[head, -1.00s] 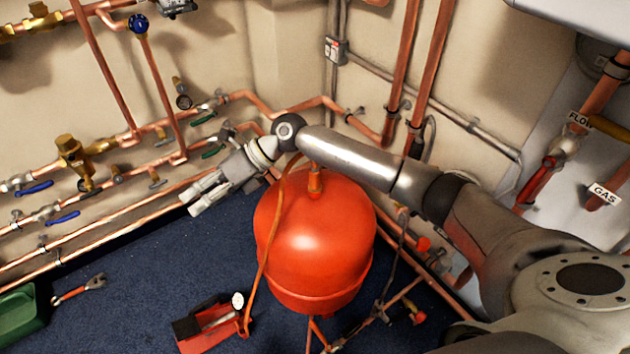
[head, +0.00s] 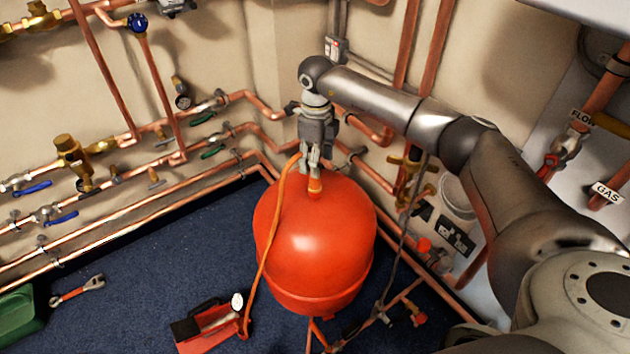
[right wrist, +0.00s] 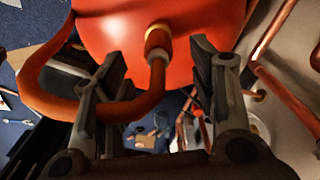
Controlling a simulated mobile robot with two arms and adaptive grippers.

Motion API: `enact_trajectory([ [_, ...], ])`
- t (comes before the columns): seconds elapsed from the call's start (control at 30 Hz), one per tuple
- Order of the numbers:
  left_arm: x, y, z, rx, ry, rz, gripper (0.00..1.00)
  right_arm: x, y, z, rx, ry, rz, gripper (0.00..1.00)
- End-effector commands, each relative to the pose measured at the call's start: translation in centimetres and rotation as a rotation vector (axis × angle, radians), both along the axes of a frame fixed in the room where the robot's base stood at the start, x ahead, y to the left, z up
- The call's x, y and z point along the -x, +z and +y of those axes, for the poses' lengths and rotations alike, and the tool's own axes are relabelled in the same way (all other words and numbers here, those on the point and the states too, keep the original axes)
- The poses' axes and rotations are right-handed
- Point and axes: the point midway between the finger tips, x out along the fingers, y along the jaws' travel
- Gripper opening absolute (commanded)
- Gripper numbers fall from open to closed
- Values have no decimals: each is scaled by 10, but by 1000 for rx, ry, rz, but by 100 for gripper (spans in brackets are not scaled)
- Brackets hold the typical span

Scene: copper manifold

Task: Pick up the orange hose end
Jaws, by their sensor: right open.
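The orange hose (head: 266,245) runs up the left side of the red vessel (head: 320,245) to its top. In the right wrist view the orange hose (right wrist: 118,111) bends up to its end (right wrist: 157,65), which meets a brass fitting (right wrist: 158,38) on the red vessel (right wrist: 110,25). My right gripper (head: 312,165) points down just above the vessel's top fitting (head: 315,187) and largely hides the hose end in the head view. In the right wrist view my right gripper (right wrist: 158,62) is open, with the hose end between its fingers. My left gripper is out of view.
Copper pipes (head: 150,165) with valves line the left wall. More vertical pipes (head: 430,70) stand close behind my right arm. A red box with a gauge (head: 205,330) and a wrench (head: 78,290) lie on the blue floor, which is mostly clear at left.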

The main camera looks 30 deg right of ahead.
Motion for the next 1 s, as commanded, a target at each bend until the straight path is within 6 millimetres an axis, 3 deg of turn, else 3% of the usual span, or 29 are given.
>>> enact_trajectory([
  [0.17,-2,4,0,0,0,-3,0,0,-14,1,-1,0,0,53],
  [0.43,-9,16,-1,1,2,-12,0,-2,-53,3,-2,0,2,53],
  [0.7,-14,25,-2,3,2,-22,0,-3,-59,3,-2,1,-2,53],
  [1.0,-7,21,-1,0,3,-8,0,-2,-59,3,-3,1,-2,16],
])
